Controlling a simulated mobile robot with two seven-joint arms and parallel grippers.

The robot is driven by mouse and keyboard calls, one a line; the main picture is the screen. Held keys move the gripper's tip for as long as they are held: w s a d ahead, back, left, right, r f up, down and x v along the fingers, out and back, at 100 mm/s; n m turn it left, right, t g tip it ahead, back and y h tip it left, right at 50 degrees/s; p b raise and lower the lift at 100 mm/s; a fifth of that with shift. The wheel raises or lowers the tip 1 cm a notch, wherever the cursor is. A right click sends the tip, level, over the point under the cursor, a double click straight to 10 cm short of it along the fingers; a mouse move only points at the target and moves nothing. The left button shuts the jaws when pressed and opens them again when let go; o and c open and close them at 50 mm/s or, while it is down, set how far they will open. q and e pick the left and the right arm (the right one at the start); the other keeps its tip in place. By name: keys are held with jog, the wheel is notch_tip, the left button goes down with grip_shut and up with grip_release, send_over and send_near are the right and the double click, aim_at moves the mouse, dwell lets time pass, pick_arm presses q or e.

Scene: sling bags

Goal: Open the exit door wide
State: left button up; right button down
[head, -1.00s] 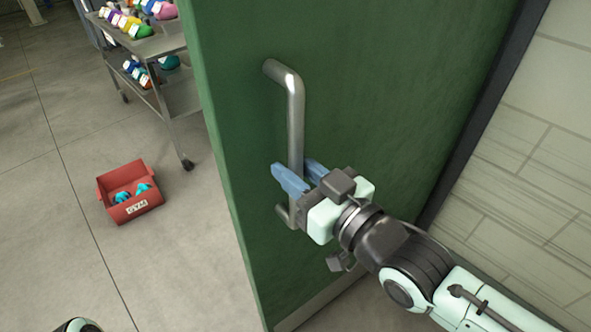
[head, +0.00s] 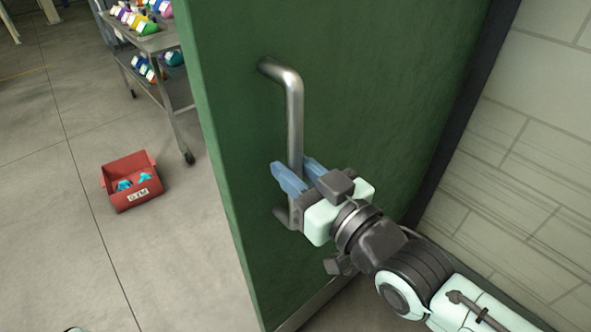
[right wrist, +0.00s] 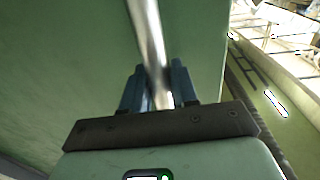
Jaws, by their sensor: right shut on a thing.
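The green exit door (head: 390,90) stands ajar, its free edge toward the left and a gap of open floor beside it. A vertical metal bar handle (head: 294,110) is fixed to its face. My right gripper (head: 299,174) is shut on the lower part of the handle, with its blue fingers on either side of the bar. In the right wrist view the handle (right wrist: 150,45) runs up from between the two fingers, with the green door (right wrist: 65,75) behind it. My left gripper is not in view.
A red box (head: 132,183) labelled GYM, with teal items inside, sits on the floor left of the door. A metal cart (head: 168,42) with several colourful bags stands behind it. A pale block wall (head: 520,150) is at the right. The floor at the left is mostly clear.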

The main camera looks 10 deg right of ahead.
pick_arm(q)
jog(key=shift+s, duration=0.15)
pick_arm(e)
jog(key=shift+s, duration=0.1)
jog(key=c, duration=1)
grip_release()
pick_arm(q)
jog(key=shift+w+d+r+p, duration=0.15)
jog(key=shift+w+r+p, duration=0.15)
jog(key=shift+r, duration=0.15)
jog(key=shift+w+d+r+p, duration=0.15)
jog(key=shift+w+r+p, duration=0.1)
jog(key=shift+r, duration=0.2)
pick_arm(e)
jog(key=v, duration=1.3)
jog(key=shift+s+d, duration=0.15)
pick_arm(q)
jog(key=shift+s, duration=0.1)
